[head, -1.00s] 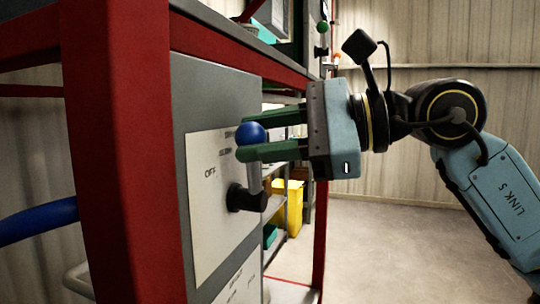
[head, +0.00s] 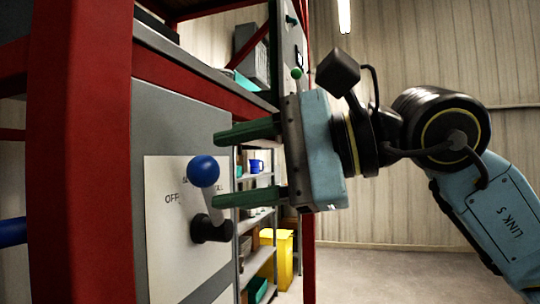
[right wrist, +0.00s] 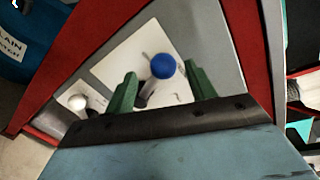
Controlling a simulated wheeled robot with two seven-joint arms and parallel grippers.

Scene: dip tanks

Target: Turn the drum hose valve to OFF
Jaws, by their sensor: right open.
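The valve lever has a blue ball knob (head: 203,171) and a dark hub (head: 211,230) on a white label plate (head: 165,250). The lever stands nearly upright, leaning slightly left. OFF is printed left of it; the upper print is partly hidden by the knob. My right gripper (head: 216,169) is open, its green fingers above and below the knob's height, tips close to it at its right. In the right wrist view the blue knob (right wrist: 163,66) shows between the spread fingers, with visible gaps. I cannot tell whether anything touches. My left gripper is not in view.
A red frame post (head: 82,150) stands left of the grey panel. A white knob (right wrist: 77,102) sits on another plate in the right wrist view, near a blue drum (right wrist: 35,50). Shelves and a yellow bin (head: 283,258) stand behind. Floor at right is clear.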

